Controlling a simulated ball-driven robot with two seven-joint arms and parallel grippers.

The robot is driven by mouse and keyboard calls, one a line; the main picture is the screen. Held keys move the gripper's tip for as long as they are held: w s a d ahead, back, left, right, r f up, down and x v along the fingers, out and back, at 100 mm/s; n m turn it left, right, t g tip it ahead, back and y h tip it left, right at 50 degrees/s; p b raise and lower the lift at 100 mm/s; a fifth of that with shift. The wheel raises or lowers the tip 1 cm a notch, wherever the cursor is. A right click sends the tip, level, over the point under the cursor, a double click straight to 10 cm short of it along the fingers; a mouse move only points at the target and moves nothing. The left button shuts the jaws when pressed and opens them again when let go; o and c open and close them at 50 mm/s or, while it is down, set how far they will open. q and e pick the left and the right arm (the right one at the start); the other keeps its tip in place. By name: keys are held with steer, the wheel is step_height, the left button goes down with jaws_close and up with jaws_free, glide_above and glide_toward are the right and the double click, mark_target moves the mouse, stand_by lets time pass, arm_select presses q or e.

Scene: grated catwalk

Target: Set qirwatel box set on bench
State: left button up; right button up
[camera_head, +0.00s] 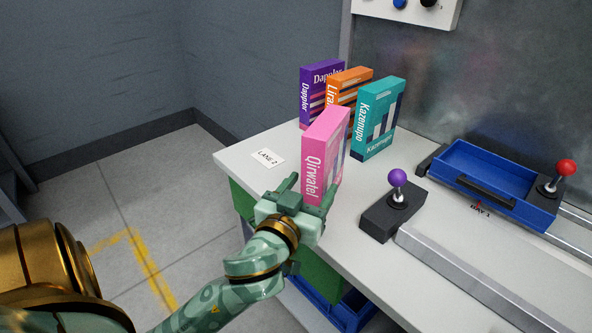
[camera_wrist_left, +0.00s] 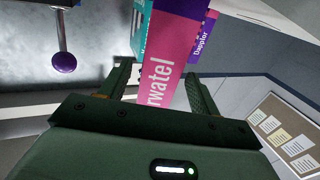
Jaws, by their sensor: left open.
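The pink Qirwatel box (camera_head: 324,152) stands upright near the front left edge of the white bench (camera_head: 236,158). My left gripper (camera_head: 308,192) is open at the lower part of the box, its fingers on either side of the spine. In the left wrist view the pink box (camera_wrist_left: 165,85) shows between the two open fingers (camera_wrist_left: 158,88), with part of its name hidden below the palm edge. I cannot tell whether the fingers touch it. My right gripper is not in view.
Behind stand a purple Dapplor box (camera_head: 308,90), an orange box (camera_head: 349,76) and a teal Kazenupo box (camera_head: 377,120). A purple-knobbed lever (camera_head: 397,178) stands to the right, with a blue tray (camera_head: 470,165) and red-knobbed lever (camera_head: 566,168) beyond. A LANE 2 card (camera_head: 268,157) lies left.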

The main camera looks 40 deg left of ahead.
arm_select(q)
steer(key=p+v, duration=0.1)
steer(key=v, duration=0.5)
steer(key=shift+s+p, duration=0.2)
steer(key=shift+p, duration=0.15)
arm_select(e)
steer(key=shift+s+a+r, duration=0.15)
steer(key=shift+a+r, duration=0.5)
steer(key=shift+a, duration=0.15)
